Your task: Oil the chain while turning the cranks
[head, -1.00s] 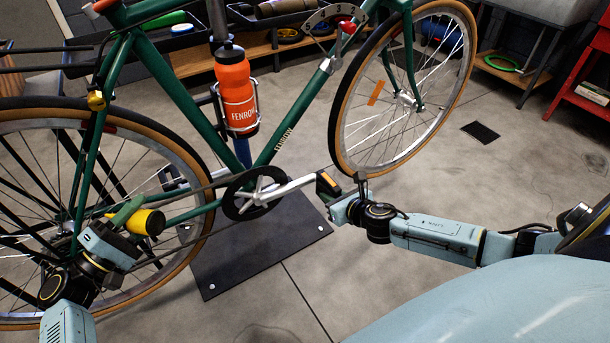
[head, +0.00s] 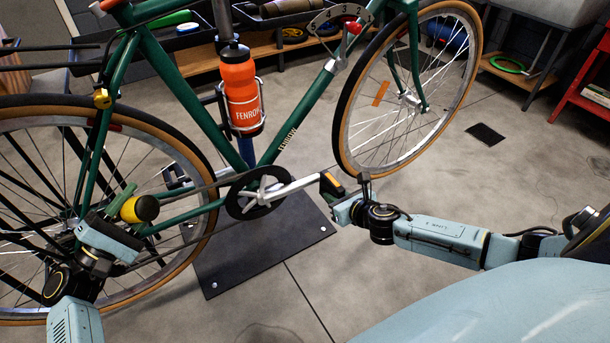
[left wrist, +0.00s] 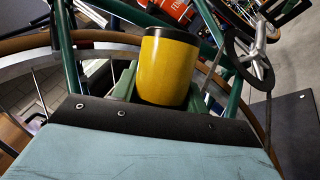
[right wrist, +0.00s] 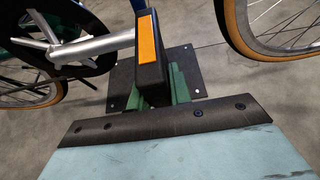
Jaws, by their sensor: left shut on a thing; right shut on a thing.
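A green bicycle stands with its crank and chainring (head: 258,192) at mid-picture and its chain (head: 195,187) running back to the rear wheel. My left gripper (head: 122,208) is shut on a yellow bottle with a black end (head: 138,209), beside the rear wheel near the chain. The bottle fills the middle of the left wrist view (left wrist: 165,75); its tip is hidden. My right gripper (head: 345,200) is shut on the black pedal with an orange reflector (head: 331,186). The pedal also shows in the right wrist view (right wrist: 149,60), at the end of the silver crank arm (right wrist: 95,45).
A dark base plate (head: 262,260) lies on the floor under the bike. An orange water bottle (head: 240,90) sits in the frame's cage. The rear wheel (head: 185,150) is close to my left gripper. The floor at front centre is clear.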

